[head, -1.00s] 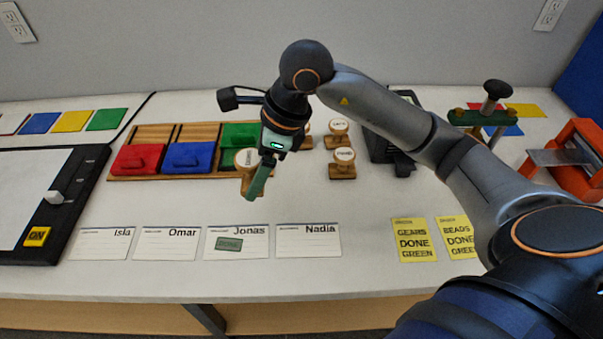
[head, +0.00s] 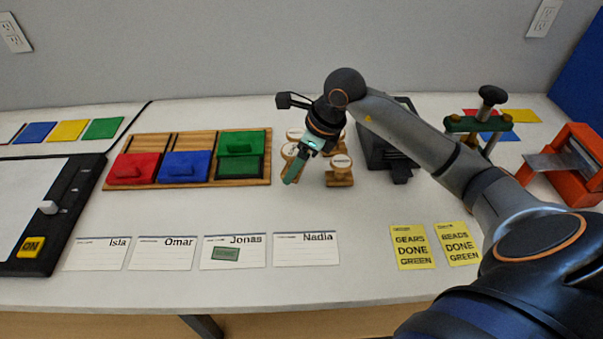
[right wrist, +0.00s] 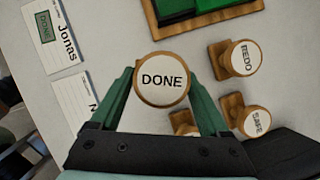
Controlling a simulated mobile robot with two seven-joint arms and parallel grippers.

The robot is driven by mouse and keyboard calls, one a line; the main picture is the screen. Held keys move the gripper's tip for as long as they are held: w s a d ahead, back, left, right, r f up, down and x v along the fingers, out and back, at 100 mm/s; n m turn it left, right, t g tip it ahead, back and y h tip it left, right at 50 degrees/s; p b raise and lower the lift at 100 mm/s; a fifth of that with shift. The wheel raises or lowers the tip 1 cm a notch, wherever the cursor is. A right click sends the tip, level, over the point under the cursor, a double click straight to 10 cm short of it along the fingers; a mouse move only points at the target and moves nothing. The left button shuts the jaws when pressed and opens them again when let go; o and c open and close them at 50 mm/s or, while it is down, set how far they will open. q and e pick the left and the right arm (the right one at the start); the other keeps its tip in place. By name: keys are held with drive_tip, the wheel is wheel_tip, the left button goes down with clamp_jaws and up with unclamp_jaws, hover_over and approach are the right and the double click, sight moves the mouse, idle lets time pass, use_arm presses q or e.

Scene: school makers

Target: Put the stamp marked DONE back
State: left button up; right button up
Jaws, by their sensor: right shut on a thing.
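The stamp marked DONE (right wrist: 162,80) has a round white-topped wooden knob and sits between the two green fingers of my right gripper (head: 294,170), which is shut on it. In the head view the held stamp (head: 288,151) is at the front left of a small group of stamps, partly hidden by the fingers. I cannot tell whether its base touches the table. The stamps marked REDO (right wrist: 243,57) and SAFE (right wrist: 256,121) stand behind it. Another stamp (head: 340,167) stands upright to its right. My left gripper is not in view.
A wooden tray (head: 190,185) holds red, blue and green pads; the green pad (head: 242,143) is open. Jonas's card (head: 250,258) bears a green DONE print. A black device (head: 385,150) stands close right of the stamps. The table between stamps and cards is clear.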

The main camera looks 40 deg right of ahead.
sight(301, 184)
drive_tip(key=shift+w+d+f, duration=0.25)
drive_tip(key=shift+d+f, duration=0.35)
drive_tip(key=shift+f, duration=0.2)
drive_tip(key=shift+w+d+f, duration=0.1)
drive_tip(key=shift+d+f, duration=0.1)
drive_tip(key=shift+f, duration=1.55)
drive_tip(key=shift+f, duration=0.15)
drive_tip(key=o, duration=1.3)
drive_tip(key=shift+c, duration=0.2)
drive_tip(key=v, duration=1.2)
drive_tip(key=shift+r+p, duration=0.2)
drive_tip(key=shift+p, duration=0.1)
